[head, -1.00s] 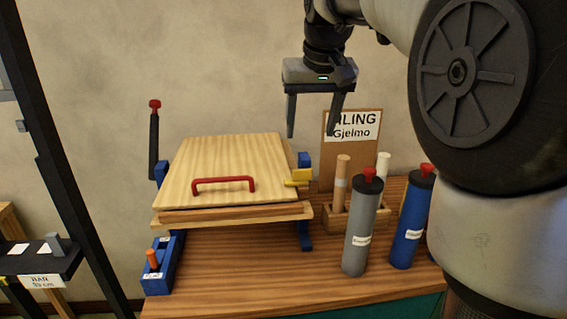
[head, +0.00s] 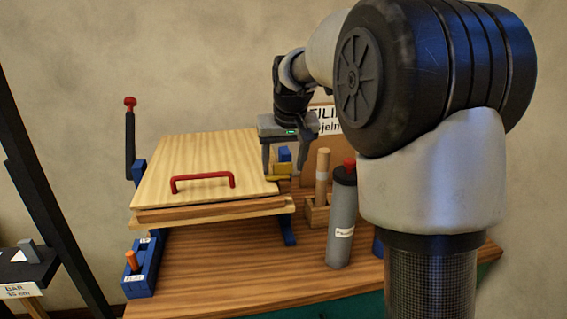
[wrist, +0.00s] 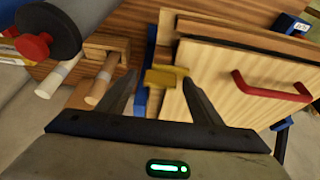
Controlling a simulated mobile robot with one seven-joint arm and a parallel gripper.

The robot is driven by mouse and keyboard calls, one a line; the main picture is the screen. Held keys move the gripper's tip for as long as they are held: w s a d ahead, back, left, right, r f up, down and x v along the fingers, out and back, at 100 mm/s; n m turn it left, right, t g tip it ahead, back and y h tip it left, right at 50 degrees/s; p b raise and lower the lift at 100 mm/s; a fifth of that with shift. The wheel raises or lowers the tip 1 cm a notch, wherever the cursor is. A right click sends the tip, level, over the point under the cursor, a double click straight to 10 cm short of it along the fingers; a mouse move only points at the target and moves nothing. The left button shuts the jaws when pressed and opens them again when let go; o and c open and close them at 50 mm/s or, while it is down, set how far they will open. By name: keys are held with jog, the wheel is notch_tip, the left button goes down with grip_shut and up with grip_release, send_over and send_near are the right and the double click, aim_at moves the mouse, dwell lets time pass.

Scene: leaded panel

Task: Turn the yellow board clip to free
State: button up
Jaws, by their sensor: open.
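The yellow board clip (head: 278,172) sits at the right edge of the wooden board (head: 205,155), by a blue bracket (head: 284,155). My gripper (head: 283,174) is over the clip in the head view, with its fingers pointing down and partly hiding it. In the wrist view the yellow clip (wrist: 165,77) lies between and just beyond the open fingertips (wrist: 160,85). I see no clear contact. The board has a red handle (head: 203,181), which also shows at the right of the wrist view (wrist: 270,90).
A grey tube with a red cap (head: 342,220) stands right of the clip. A wooden rack with dowels (head: 318,212) is close to the gripper's right. A sign (head: 328,120) stands behind. A blue fixture with an orange peg (head: 140,270) is at front left. The table front is clear.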

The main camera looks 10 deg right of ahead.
jog(key=c, duration=1.1)
jog(key=shift+o, duration=0.2)
jog(key=shift+n, duration=0.4)
jog(key=n+y, duration=0.1)
jog(key=n+p, duration=0.1)
jog(key=n, duration=0.1)
jog(key=shift+d+n+y, duration=0.2)
jog(key=shift+n+y, duration=0.1)
jog(key=shift+y, duration=0.1)
jog(key=n+y+p, duration=0.1)
jog(key=n, duration=0.1)
jog(key=n+g+p, duration=0.1)
jog(key=n, duration=0.2)
jog(key=shift+w+d+r+y, duration=0.1)
jog(key=shift+w+r+y, duration=0.1)
jog(key=shift+y, duration=0.2)
jog(key=n+g+p, duration=0.1)
jog(key=n, duration=0.1)
jog(key=n+g+p, duration=0.1)
jog(key=n, duration=0.2)
jog(key=shift+w+y+p, duration=0.1)
jog(key=shift+y+p, duration=0.25)
jog(key=shift+y, duration=0.05)
jog(key=shift+w+f+n+g+p, duration=0.1)
jog(key=shift+n+g+p, duration=0.6)
jog(key=shift+n+p, duration=0.8)
jog(key=shift+n, duration=0.4)
